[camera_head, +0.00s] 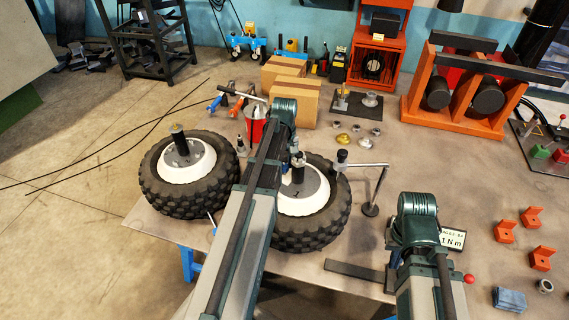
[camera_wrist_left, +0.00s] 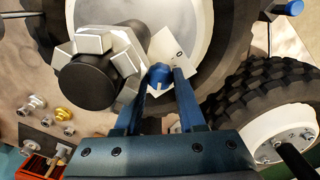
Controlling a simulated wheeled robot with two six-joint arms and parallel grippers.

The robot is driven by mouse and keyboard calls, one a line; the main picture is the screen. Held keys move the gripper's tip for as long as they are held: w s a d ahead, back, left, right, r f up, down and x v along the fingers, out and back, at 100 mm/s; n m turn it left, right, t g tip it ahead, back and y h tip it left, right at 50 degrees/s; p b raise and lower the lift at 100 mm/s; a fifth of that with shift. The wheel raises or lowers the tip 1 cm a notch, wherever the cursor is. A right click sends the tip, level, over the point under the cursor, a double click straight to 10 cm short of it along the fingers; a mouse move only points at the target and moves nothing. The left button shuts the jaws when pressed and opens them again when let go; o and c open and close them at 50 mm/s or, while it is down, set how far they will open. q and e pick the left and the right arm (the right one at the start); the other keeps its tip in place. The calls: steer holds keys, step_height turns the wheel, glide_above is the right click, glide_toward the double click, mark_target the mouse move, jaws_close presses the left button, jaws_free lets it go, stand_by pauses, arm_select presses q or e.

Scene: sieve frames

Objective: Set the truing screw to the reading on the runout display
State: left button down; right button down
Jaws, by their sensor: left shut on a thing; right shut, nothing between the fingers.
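In the left wrist view, my left gripper (camera_wrist_left: 158,88) is shut on a small blue knob (camera_wrist_left: 158,73), which I take to be the truing screw. A white card (camera_wrist_left: 176,50) with a small mark lies beside it, over the right wheel's hub. In the head view, my left gripper (camera_head: 297,163) is over the right wheel (camera_head: 318,232), partly hidden by its arm. A white display (camera_head: 453,239) with "Nm" text is partly covered by my right arm; its full reading is hidden. My right gripper (camera_head: 392,262) is low beside this display, mostly hidden, shut and empty.
A second wheel (camera_head: 163,168) stands left. A silver clamp with a black cylinder (camera_wrist_left: 88,82) is close beside my left fingers. A bent rod stand (camera_head: 372,205) rises right of the wheels. Orange blocks (camera_head: 504,231) lie at right. Cardboard boxes (camera_head: 294,98) stand behind.

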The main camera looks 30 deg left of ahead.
mark_target(284, 166)
arm_select(q)
steer(key=shift+m, duration=1.6)
steer(key=c, duration=0.5)
jaws_free()
step_height(284, 166, up, 14)
steer(key=p, duration=1.4)
steer(key=shift+f, duration=0.1)
